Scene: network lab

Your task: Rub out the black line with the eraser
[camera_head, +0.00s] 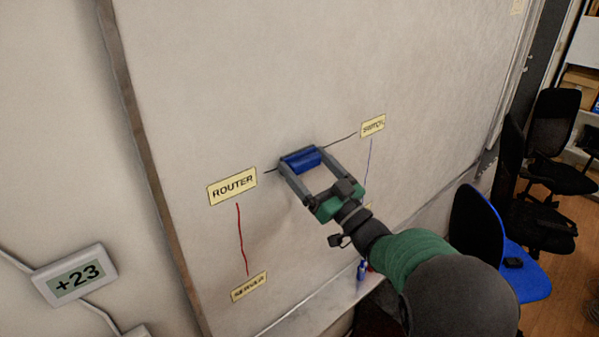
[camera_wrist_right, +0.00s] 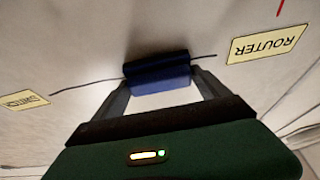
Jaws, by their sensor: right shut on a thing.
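My right gripper (camera_head: 303,164) is shut on a blue eraser (camera_head: 301,160) and holds it at the whiteboard (camera_head: 230,80). The eraser also shows between the fingers in the right wrist view (camera_wrist_right: 158,74). The black line (camera_head: 340,141) runs between the ROUTER label (camera_head: 232,187) and the SWITCH label (camera_head: 373,126). The eraser covers its middle part. A short piece shows on the ROUTER side and a longer piece on the SWITCH side. Whether the eraser touches the board is hard to tell. My left gripper is not in view.
A red line (camera_head: 241,240) runs from ROUTER down to the SERVER label (camera_head: 249,287). A blue line (camera_head: 368,160) runs down from SWITCH. A blue marker (camera_head: 361,270) is at the board's lower ledge. Chairs (camera_head: 508,245) stand at right. A +23 display (camera_head: 75,275) hangs at left.

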